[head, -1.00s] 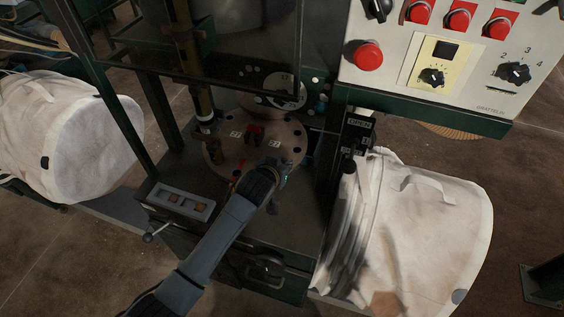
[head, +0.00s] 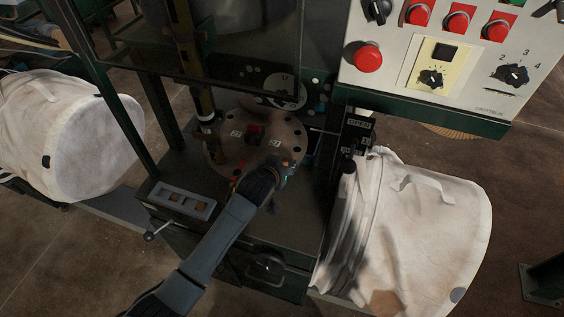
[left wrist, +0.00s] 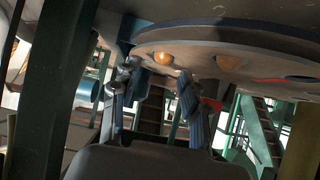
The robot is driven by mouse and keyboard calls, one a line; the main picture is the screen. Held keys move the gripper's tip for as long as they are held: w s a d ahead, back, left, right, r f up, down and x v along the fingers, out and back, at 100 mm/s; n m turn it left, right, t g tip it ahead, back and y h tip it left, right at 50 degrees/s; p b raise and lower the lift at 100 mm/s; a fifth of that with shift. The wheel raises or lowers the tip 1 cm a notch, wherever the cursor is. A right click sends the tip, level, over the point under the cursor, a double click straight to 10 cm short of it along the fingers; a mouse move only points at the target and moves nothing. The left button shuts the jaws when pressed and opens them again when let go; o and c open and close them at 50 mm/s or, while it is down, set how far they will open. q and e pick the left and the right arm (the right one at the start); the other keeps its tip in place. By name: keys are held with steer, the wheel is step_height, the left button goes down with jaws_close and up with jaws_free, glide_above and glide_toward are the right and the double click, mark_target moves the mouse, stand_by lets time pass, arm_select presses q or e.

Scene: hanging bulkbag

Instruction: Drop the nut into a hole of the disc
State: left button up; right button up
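My left gripper (head: 283,170) is at the disc's near right edge in the head view. In the left wrist view, the disc (left wrist: 195,45) is above the two fingers (left wrist: 164,92), with orange-lit round spots in it. The fingers stand apart with a visible gap between them. I cannot make out a nut in either view. My right gripper is not in view.
A control panel (head: 490,62) with red buttons overhangs at the upper right. White bulk bags stand on the left (head: 95,135) and right (head: 425,230). A dark post (head: 155,105) and lever block (head: 357,130) flank the disc. A small switch box (head: 182,200) is at front left.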

arm_select(q)
steer(key=v, duration=1.2)
steer(key=s+a+f+n+g+y, duration=0.15)
steer(key=s+a+f+g, duration=0.25)
steer(key=s+a, duration=0.65)
steer(key=s+a+f+g+y, duration=0.3)
steer(key=s+a, duration=0.4)
steer(key=s, duration=0.7)
step_height(320, 180, down, 27)
steer(key=s+g+h, duration=0.1)
steer(key=s, duration=0.1)
steer(key=s+a+f+g, duration=0.1)
steer(key=s+a+f, duration=0.1)
steer(key=s+f, duration=1.3)
steer(key=shift+s+a+f, duration=0.2)
steer(key=shift+s+f, duration=0.15)
steer(key=shift+s, duration=0.45)
